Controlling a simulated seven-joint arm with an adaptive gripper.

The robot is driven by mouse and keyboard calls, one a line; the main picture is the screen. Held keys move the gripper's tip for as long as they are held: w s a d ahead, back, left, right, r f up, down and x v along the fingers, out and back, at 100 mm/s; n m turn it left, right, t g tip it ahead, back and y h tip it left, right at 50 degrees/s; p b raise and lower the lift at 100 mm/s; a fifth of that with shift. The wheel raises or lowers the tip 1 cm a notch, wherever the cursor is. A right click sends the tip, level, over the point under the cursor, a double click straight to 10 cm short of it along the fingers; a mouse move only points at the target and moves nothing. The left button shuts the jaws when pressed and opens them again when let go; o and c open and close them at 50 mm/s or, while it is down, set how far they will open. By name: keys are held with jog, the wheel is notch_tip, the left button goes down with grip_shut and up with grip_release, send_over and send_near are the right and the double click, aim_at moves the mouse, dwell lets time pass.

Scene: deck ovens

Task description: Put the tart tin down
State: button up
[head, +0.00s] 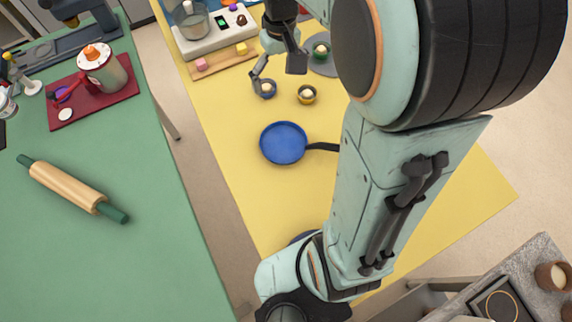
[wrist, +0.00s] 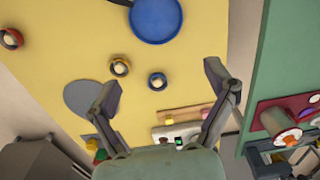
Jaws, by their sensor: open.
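Small round tins with pale filling stand on the yellow table (head: 225,125). A blue-rimmed tin (head: 267,88) is by the tip of one finger of my gripper (head: 279,78) in the head view. In the wrist view this blue-rimmed tin (wrist: 157,81) lies between the two spread fingers of my gripper (wrist: 161,77). I see no clear contact with it. A dark tin with a yellow rim (head: 307,94) stands to its right. A green tin (head: 320,50) sits on a grey disc (head: 323,68). My gripper is open. Which one is the task's tart tin is not clear.
A blue pan (head: 283,143) lies nearby, its handle pointing right. A white appliance (head: 212,30) and a wooden board with small blocks (head: 222,61) are behind. A red tin (wrist: 11,38) stands at the wrist view's left. The green table (head: 120,250) holds a rolling pin (head: 72,188).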

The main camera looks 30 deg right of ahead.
jog(key=s+a+r, duration=0.2)
jog(key=s+a, duration=0.3)
jog(key=s, duration=0.5)
jog(key=shift+a, duration=0.35)
jog(key=shift+o, duration=0.6)
jog(key=s+a+f, duration=0.1)
jog(key=s+a, duration=0.1)
jog(key=s, duration=0.6)
jog(key=shift+a+f+n+y, duration=0.25)
jog(key=shift+f+n+y, duration=0.05)
jog(key=shift+f, duration=0.05)
